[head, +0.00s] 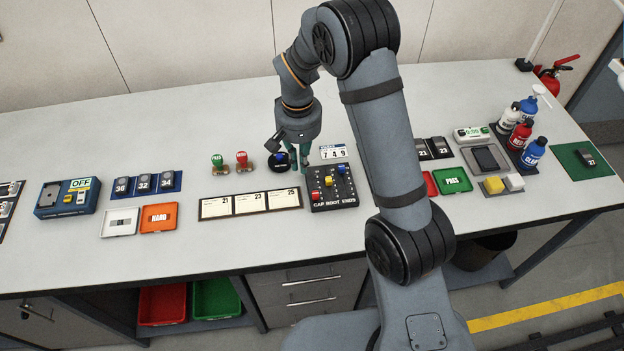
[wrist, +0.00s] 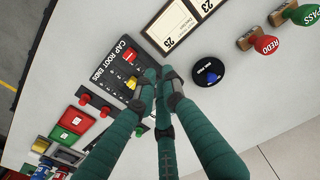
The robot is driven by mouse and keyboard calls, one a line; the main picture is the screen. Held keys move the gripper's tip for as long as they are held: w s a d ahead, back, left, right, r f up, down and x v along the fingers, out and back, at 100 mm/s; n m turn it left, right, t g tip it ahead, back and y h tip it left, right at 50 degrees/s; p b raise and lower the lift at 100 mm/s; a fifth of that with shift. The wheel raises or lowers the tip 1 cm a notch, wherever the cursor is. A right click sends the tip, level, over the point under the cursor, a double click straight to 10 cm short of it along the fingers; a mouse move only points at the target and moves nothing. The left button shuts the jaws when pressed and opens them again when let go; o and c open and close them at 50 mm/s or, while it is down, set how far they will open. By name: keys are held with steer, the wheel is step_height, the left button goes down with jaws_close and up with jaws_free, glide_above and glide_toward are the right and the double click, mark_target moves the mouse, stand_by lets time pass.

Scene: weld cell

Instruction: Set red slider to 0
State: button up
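The black slider panel (head: 333,203) labelled CAP ROOT ENDS stands right of centre near the table's front. Its red slider knob (head: 318,196) is at the left, the yellow knob (head: 328,181) in the middle and the blue knob (head: 341,169) at the right. The red knob (wrist: 131,55) and yellow knob (wrist: 131,83) also show in the wrist view. A display (head: 333,153) behind the panel reads 7 4 9. My gripper (head: 301,169) is behind and left of the panel. In the wrist view its green fingers overlap the panel, tips close together; no held object shows. I cannot tell their height or exact opening.
A round black dial with a blue centre (wrist: 208,74) is close beside my fingers. Green and red stamps (head: 242,161) stand left of it. A card holder (head: 249,203) lies left of the panel. Bottles (head: 531,154) stand far right. The table's back left is clear.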

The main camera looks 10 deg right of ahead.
mark_target(315, 195)
steer(key=shift+m+t, duration=0.3)
steer(key=shift+m, duration=0.3)
steer(key=w, duration=0.2)
steer(key=w+f, duration=0.1)
steer(key=w, duration=0.2)
steer(key=w+f, duration=0.1)
steer(key=w, duration=0.2)
steer(key=shift+d+b, duration=0.35)
steer(key=shift+b, duration=0.05)
jaws_close()
steer(key=w+d+r, duration=0.2)
steer(key=w+d, duration=0.1)
steer(key=w, duration=0.1)
steer(key=s+a+r+n+g, duration=0.1)
steer(key=s+r+n+g, duration=0.1)
steer(key=s+r+g, duration=0.3)
steer(key=shift+t, duration=0.7)
steer(key=x, duration=0.8)
steer(key=p+x, duration=0.1)
steer(key=x, duration=0.3)
steer(key=shift+s, duration=0.4)
steer(key=s, duration=0.1)
steer(key=s+p, duration=0.1)
steer(key=shift+s+r, duration=0.3)
steer(key=shift+s, duration=0.05)
steer(key=shift+s+f, duration=0.2)
steer(key=shift+s, duration=0.25)
